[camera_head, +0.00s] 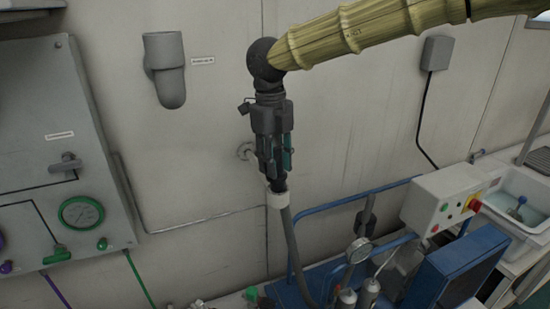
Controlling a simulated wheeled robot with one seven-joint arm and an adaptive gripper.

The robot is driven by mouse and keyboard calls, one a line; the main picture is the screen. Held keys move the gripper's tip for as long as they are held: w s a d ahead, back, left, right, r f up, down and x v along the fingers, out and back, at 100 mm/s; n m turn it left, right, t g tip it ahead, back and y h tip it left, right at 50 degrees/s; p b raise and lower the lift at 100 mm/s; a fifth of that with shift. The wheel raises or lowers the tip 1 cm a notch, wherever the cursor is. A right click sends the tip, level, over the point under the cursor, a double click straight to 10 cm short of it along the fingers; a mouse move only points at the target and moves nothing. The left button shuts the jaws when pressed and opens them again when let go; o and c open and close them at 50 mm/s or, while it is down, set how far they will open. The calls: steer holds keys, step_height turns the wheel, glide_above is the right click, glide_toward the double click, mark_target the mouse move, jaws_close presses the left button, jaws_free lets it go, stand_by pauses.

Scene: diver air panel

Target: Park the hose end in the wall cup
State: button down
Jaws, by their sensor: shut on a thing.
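The wall cup (169,79) is a grey, rounded holder fixed high on the pale wall, left of my gripper, with a small label to its right. My gripper (275,180) points down at the end of my arm, in the middle of the picture. It is shut on the hose end (278,199), which has a pale collar at the fingertips. The part between the fingers is mostly hidden. The grey hose (290,245) hangs below it toward the blue cart. The hose end is to the right of the cup and lower in the picture, apart from it.
A grey gauge panel (50,130) with a lever and purple and green lines stands at the left. A blue-framed cart (342,207) with gauges is below right, near a control box (447,196) and a sink (520,203). Bare wall lies between cup and gripper.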

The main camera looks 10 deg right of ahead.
steer(key=shift+f+b, duration=0.3)
steer(key=shift+f, duration=1)
steer(key=shift+s+f+p, duration=0.15)
steer(key=shift+f+p, duration=0.05)
steer(key=shift+p, duration=0.15)
steer(key=c, duration=1.2)
jaws_free()
steer(key=shift+c, duration=0.2)
steer(key=shift+o, duration=1.2)
steer(key=shift+w+a+f, duration=0.1)
steer(key=shift+w+f, duration=0.05)
steer(key=shift+w, duration=0.2)
steer(key=shift+s+r, duration=0.25)
steer(key=r, duration=0.7)
steer(key=w+r, duration=0.1)
steer(key=r, duration=0.3)
steer(key=shift+a+r, duration=0.25)
steer(key=shift+r, duration=0.1)
steer(key=shift+s+f, duration=0.1)
